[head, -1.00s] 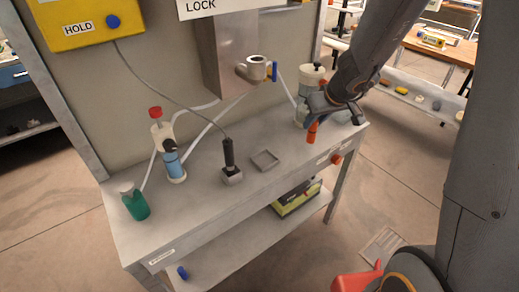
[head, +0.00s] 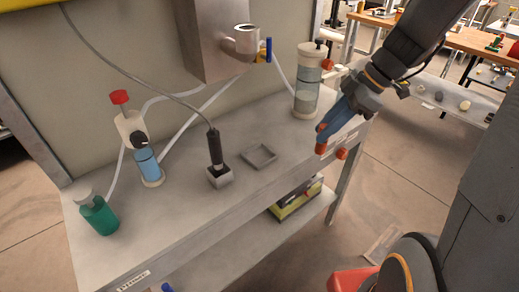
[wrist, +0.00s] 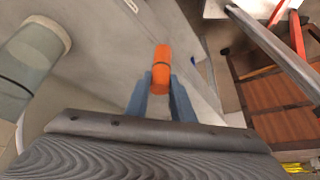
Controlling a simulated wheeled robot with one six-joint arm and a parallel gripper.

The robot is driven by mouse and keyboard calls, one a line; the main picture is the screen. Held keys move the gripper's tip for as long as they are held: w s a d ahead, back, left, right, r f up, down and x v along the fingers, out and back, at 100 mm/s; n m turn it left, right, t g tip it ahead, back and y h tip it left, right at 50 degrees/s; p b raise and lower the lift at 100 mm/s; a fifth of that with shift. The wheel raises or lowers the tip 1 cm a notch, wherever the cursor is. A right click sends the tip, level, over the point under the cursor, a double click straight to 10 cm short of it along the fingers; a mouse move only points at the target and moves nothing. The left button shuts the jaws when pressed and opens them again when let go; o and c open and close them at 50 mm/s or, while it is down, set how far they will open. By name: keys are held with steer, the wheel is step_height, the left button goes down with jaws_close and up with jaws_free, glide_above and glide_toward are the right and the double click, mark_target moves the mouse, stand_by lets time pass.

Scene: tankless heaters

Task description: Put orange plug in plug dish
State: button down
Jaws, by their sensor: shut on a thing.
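The orange plug (head: 321,141) is held between the blue-grey fingertips of my gripper (head: 325,128), above the right front end of the grey bench. In the wrist view the orange plug (wrist: 161,68) stands out between the two fingers of my gripper (wrist: 160,88), which is shut on it. A small square grey dish (head: 259,157), which looks like the plug dish, sits on the bench to the left of my gripper. It looks empty. I cannot tell how far the plug is above the bench.
A black-handled probe in a grey block (head: 219,177), a blue bottle (head: 148,167) and a green bottle (head: 99,214) stand left of the dish. A metal spout (head: 242,45) overhangs the back. Bench between gripper and dish is clear.

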steer(key=shift+w+a+f+p, duration=0.6)
steer(key=shift+a+p, duration=0.35)
steer(key=shift+a, duration=1.8)
steer(key=shift+w+a+f+p, duration=0.5)
steer(key=shift+a+p, duration=0.4)
steer(key=shift+a, duration=1.8)
steer(key=shift+w+a+f+p, duration=0.6)
steer(key=shift+a+p, duration=0.35)
steer(key=shift+a, duration=1.8)
steer(key=shift+s+f+b, duration=0.1)
steer(key=shift+f+b, duration=0.1)
steer(key=shift+b, duration=0.1)
steer(key=c, duration=1.5)
jaws_free()
steer(key=shift+c, duration=0.2)
steer(key=shift+r, duration=0.1)
